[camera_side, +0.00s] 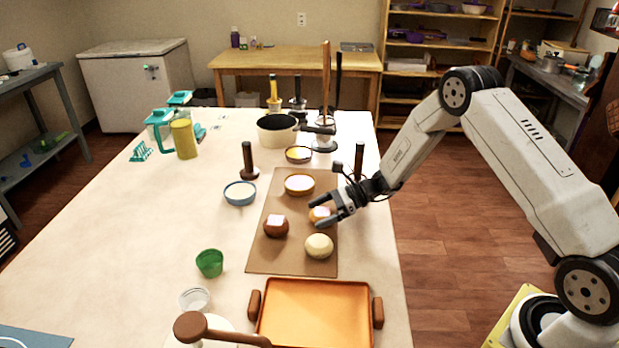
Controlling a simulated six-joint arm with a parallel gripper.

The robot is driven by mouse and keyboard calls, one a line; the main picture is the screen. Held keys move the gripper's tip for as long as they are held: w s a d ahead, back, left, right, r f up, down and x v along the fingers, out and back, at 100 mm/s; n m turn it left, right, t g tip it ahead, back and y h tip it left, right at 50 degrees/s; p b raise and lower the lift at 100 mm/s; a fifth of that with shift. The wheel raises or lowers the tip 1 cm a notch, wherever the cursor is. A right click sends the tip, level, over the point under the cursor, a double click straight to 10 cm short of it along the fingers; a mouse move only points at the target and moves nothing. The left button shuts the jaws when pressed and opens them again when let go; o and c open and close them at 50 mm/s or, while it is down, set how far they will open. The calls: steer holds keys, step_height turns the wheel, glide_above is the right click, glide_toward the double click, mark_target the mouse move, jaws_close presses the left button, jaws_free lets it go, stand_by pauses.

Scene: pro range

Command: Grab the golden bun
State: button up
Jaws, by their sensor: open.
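A golden-orange bun (317,213) with a pale square on top sits on the brown board (259,257), partly hidden by my gripper. My gripper (315,212) is open, its fingers reaching left over or beside this bun; I cannot tell whether they touch it. A dark brown bun (276,230) with a pale pink square on top lies to its left. A pale cream bun (319,246) lies just in front of it.
A bowl (299,185) stands on the board behind the buns. An orange tray (314,312) lies at the front. A blue bowl (240,193), a green cup (209,263) and dark upright handles stand nearby. The left of the table is mostly clear.

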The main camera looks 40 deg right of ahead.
stand_by(0.4)
steer(key=c, duration=1)
steer(key=shift+r, duration=0.1)
steer(key=shift+r, duration=0.75)
steer(key=s+r, duration=0.3)
steer(key=s, duration=0.1)
steer(key=s+r, duration=0.4)
steer(key=s, duration=0.1)
steer(key=s+r, duration=0.4)
steer(key=s, duration=0.1)
steer(key=shift+r, duration=0.15)
